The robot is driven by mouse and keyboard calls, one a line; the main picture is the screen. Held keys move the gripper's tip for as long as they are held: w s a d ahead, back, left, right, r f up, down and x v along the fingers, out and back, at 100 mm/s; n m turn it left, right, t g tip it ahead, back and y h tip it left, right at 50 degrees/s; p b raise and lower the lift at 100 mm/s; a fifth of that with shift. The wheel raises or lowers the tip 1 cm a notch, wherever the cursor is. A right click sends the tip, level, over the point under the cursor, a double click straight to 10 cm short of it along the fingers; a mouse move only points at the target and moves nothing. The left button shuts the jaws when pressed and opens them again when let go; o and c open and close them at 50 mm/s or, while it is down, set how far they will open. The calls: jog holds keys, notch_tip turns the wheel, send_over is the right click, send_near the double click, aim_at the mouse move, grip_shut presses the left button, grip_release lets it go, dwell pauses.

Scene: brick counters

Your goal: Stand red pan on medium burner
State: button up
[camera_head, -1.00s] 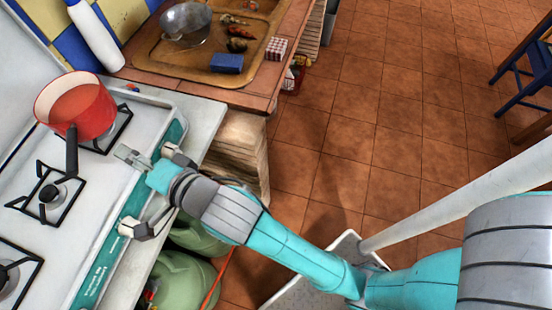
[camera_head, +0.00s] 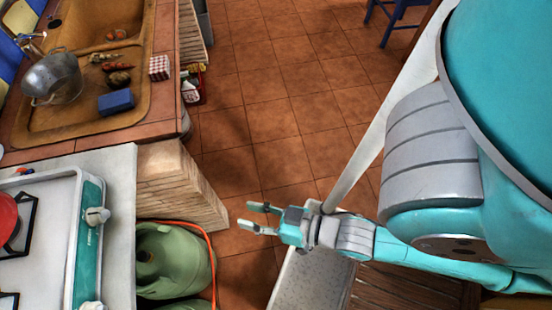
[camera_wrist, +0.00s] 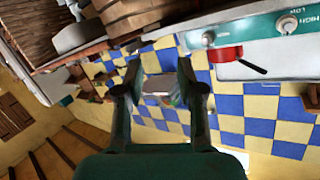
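The red pan (camera_head: 6,218) is cut off by the left edge of the head view and stands by a black burner grate (camera_head: 25,228) on the white stove (camera_head: 50,190). In the wrist view the red pan (camera_wrist: 226,54) shows with its black handle, beyond and right of my fingers. My gripper (camera_head: 246,215) is open and empty, out over the floor to the right of the stove. Its two fingers are spread apart in the wrist view (camera_wrist: 159,72). Another grate (camera_head: 8,300) is only partly in view; I cannot tell which is the medium burner.
Teal stove front with white knobs (camera_head: 97,215) faces my gripper. Green gas bottles (camera_head: 172,262) and an orange hose stand below. The sink counter holds a metal colander (camera_head: 50,78), a blue block (camera_head: 116,101) and a checkered box (camera_head: 159,67). Tiled floor (camera_head: 270,120) is open.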

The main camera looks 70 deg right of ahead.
jog(key=s+d+r+n+h, duration=0.1)
jog(key=s+d+n, duration=0.1)
jog(key=s, duration=0.6)
jog(key=shift+s+h, duration=0.2)
jog(key=shift+h, duration=0.1)
jog(key=shift+o, duration=0.3)
dwell(2.0)
